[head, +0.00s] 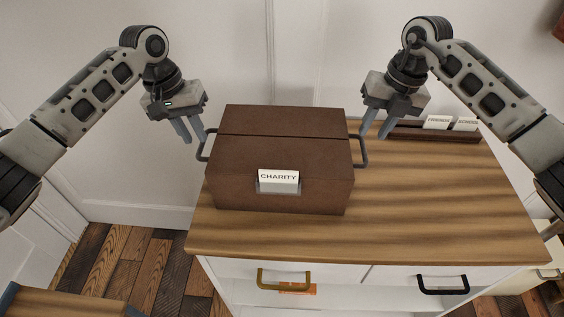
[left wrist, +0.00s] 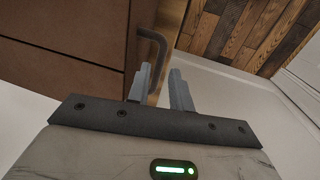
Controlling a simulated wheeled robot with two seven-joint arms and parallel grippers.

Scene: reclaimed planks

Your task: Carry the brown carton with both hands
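The brown carton (head: 281,159) stands closed on the wooden top of a cabinet, with a white "CHARITY" label (head: 278,181) on its front and a dark loop handle on each side. My left gripper (head: 194,140) is open at the left handle (head: 201,150). In the left wrist view, the handle (left wrist: 161,48) lies in line with the gap between the open fingers (left wrist: 160,88); I cannot tell whether it is inside it. My right gripper (head: 373,135) is open and empty just above the right handle (head: 366,151). Neither is closed on a handle.
The cabinet top (head: 440,215) is clear to the right of the carton. A dark rack (head: 420,132) with white "FRIENDS" and "SCHOOL" cards stands at the back right. The wall is close behind. A wooden surface (head: 65,303) shows at the lower left.

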